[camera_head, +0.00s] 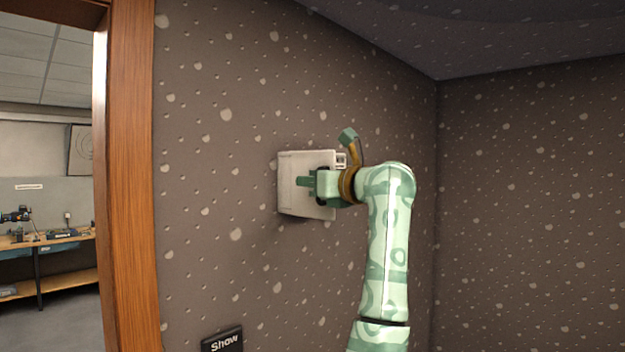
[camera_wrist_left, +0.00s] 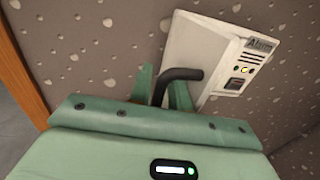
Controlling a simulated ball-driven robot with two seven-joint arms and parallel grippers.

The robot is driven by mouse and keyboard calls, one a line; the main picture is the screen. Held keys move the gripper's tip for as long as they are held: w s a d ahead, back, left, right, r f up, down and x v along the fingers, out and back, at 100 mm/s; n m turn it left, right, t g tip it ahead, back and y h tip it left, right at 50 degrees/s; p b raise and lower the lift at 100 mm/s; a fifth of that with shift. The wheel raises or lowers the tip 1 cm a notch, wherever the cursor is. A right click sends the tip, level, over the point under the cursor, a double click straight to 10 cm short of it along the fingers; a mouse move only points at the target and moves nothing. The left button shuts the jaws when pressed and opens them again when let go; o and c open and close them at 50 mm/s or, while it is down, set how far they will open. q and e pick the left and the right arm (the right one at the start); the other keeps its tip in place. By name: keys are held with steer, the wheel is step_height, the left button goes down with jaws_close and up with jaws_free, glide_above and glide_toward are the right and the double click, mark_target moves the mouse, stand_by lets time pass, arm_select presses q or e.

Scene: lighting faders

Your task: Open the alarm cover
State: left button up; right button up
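The white alarm box (camera_head: 300,208) is on the speckled wall, left of my left gripper in the head view. In the left wrist view, its pale cover (camera_wrist_left: 190,38) lies beside a strip (camera_wrist_left: 243,68) marked "Alarm" with a small yellow light and a dark switch. I cannot tell whether the cover stands ajar. My left gripper (camera_head: 312,182) is in front of the box. In the left wrist view, a bent black handle (camera_wrist_left: 182,74) stands between its two green fingers (camera_wrist_left: 162,88). Whether they touch it is unclear. My right gripper is out of view.
A wooden door frame (camera_head: 130,180) stands at the left, with a room and workbench (camera_head: 60,240) beyond. A dark sign (camera_head: 222,341) reading "Shaw" is low on the wall. The right wall (camera_head: 530,200) meets this wall in a corner.

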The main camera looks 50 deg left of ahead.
arm_select(q)
jaws_close()
steer(key=shift+s+b, duration=0.3)
steer(key=shift+b, duration=0.05)
steer(key=shift+s+a+r+m+t+h+b, duration=0.1)
steer(key=shift+s+a+m+t+h+b, duration=0.75)
steer(key=shift+s+a+m+t+b, duration=1)
steer(key=shift+s+a+f+m+t+h+b, duration=0.1)
steer(key=shift+s+a+m+t+h+b, duration=0.85)
steer(key=shift+t+b, duration=1.55)
steer(key=shift+s+a+r+m+t+h+b, duration=0.1)
steer(key=shift+s+a+m+t+h+b, duration=0.85)
steer(key=shift+a+m+t+b, duration=1)
steer(key=shift+s+d+t, duration=0.1)
steer(key=shift+d+t, duration=0.05)
steer(key=shift+t, duration=0.25)
